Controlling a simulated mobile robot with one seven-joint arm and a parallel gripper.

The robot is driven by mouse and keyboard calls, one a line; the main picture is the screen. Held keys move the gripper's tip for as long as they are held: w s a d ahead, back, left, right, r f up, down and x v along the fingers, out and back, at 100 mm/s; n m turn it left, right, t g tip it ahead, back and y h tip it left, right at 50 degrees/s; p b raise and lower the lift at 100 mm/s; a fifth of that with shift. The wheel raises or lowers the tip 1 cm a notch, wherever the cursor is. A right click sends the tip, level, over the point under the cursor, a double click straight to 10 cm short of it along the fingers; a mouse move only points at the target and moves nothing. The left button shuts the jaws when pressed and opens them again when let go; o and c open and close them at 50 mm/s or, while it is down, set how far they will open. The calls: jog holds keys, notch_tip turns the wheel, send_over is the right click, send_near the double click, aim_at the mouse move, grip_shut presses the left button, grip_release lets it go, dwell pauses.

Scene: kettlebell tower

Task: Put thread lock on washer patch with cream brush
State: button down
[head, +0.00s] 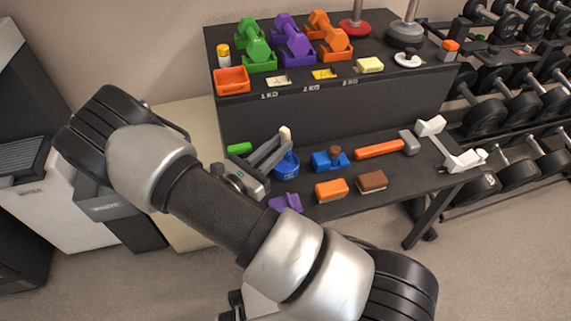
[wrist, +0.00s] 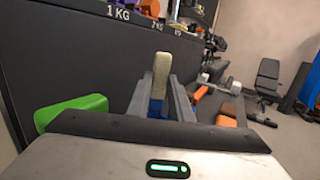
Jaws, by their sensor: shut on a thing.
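My gripper (head: 281,147) is shut on a cream upright piece, which looks like the cream brush (head: 285,132). In the wrist view the cream brush (wrist: 161,76) stands between the fingers (wrist: 159,98), its lower end hidden. A round blue pot (head: 287,167) with a label, possibly the thread lock, stands on the lower shelf right by the fingers. I cannot tell whether the brush reaches into it. A white ring-like piece (head: 408,60), possibly the washer patch, lies on the upper shelf at the right.
The lower shelf (head: 340,205) also holds a green piece (head: 239,148), a purple piece (head: 285,202), a blue block (head: 329,161), orange (head: 331,189) and brown brushes (head: 371,182) and an orange-handled hammer (head: 388,146). Coloured dumbbells (head: 292,42) stand on the upper shelf (head: 300,84).

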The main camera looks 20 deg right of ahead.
jog(key=shift+f, duration=0.65)
dwell(0.5)
notch_tip(320, 180, up, 8)
jog(key=p, duration=0.6)
jog(key=shift+p, duration=0.35)
dwell(0.4)
notch_tip(320, 180, up, 25)
jog(key=n+t+y+p, duration=0.5)
jog(key=t+y+p, duration=0.1)
jog(key=p, duration=1.5)
jog(key=shift+w+n+y, duration=0.3)
jog(key=shift+y, duration=0.1)
